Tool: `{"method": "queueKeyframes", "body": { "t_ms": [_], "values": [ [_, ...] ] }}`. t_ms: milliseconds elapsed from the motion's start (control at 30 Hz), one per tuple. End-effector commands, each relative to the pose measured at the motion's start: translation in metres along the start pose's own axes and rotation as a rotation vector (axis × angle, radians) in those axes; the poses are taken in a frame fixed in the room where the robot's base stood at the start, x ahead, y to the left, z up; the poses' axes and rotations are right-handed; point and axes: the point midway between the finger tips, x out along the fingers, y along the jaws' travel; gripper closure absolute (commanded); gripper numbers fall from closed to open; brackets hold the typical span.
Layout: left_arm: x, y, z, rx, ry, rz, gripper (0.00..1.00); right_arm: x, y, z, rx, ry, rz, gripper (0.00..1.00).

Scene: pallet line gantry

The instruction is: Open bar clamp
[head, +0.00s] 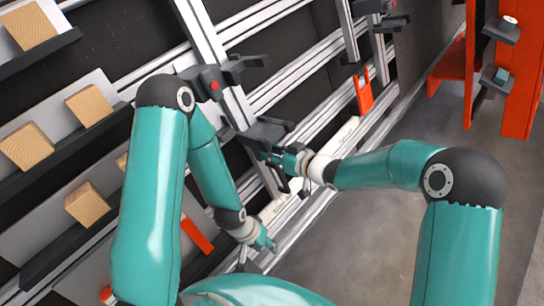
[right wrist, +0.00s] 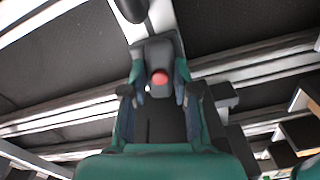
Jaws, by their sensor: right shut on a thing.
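A dark grey bar clamp sits on an upright aluminium rail in the head view, with an upper block (head: 207,82) carrying a red button and a lower block (head: 262,136). My right gripper (head: 288,160) is at the lower block. In the right wrist view my right gripper (right wrist: 159,85) has its teal fingers on both sides of a dark block (right wrist: 160,55) with a red button (right wrist: 160,77), shut on it. My left gripper (head: 265,243) hangs low, apart from the clamp; its finger opening is too small to tell.
Wooden blocks (head: 87,105) rest on dark sloping shelves at the left. An orange handle (head: 364,92) is on the rails right of the clamp. Another dark clamp block (head: 385,22) is at the top. An orange post (head: 522,80) stands at right; grey floor (head: 390,225) is clear.

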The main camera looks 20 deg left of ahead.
Motion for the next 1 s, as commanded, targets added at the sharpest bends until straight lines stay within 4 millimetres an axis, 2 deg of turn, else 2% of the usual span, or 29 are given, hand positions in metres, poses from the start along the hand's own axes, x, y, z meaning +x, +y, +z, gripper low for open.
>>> {"method": "queueKeyframes", "body": {
  "t_ms": [67,467,733,1000],
  "values": [
    [0.009,-0.003,0.0,0.0,0.0,0.0,0.6,0.001,0.002,0.003,-0.051,0.001,0.002,1.0],
    [0.011,-0.004,0.0,0.0,0.0,0.0,0.6,0.0,0.001,0.002,-0.095,-0.001,0.002,1.0],
    [0.034,-0.012,0.0,0.0,0.0,0.0,0.6,0.001,0.002,0.003,-0.294,0.0,0.002,1.0],
    [0.034,-0.012,0.0,0.0,0.0,0.0,0.6,-0.001,0.001,0.001,-0.347,-0.003,0.001,1.0]
  ]
}}
